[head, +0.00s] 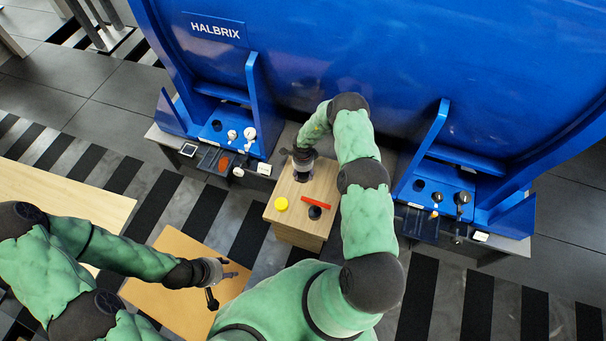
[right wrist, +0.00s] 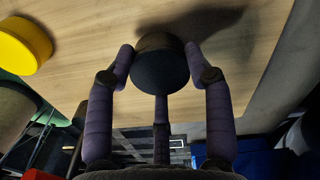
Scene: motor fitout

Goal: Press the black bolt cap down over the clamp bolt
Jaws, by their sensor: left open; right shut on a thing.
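My right gripper (head: 303,172) is over the far end of a small wooden-topped stand (head: 272,212). In the right wrist view its fingers (right wrist: 160,80) are shut around a round black cap (right wrist: 160,64), close to the wooden surface; I cannot tell whether it touches. The gripper mostly hides this cap in the head view. My left gripper (head: 228,272) is open and empty above a tan board (head: 172,285). Bolt-like parts stand on the left blue foot (head: 217,128) and the right blue foot (head: 420,183); I cannot tell which is the clamp bolt.
A yellow round piece (head: 281,204), a red bar (head: 316,202) and a dark round piece (head: 314,213) lie on the stand. The large blue motor housing (head: 300,50) rises behind. Small trays (head: 215,160) sit before the left foot. Striped floor lies between.

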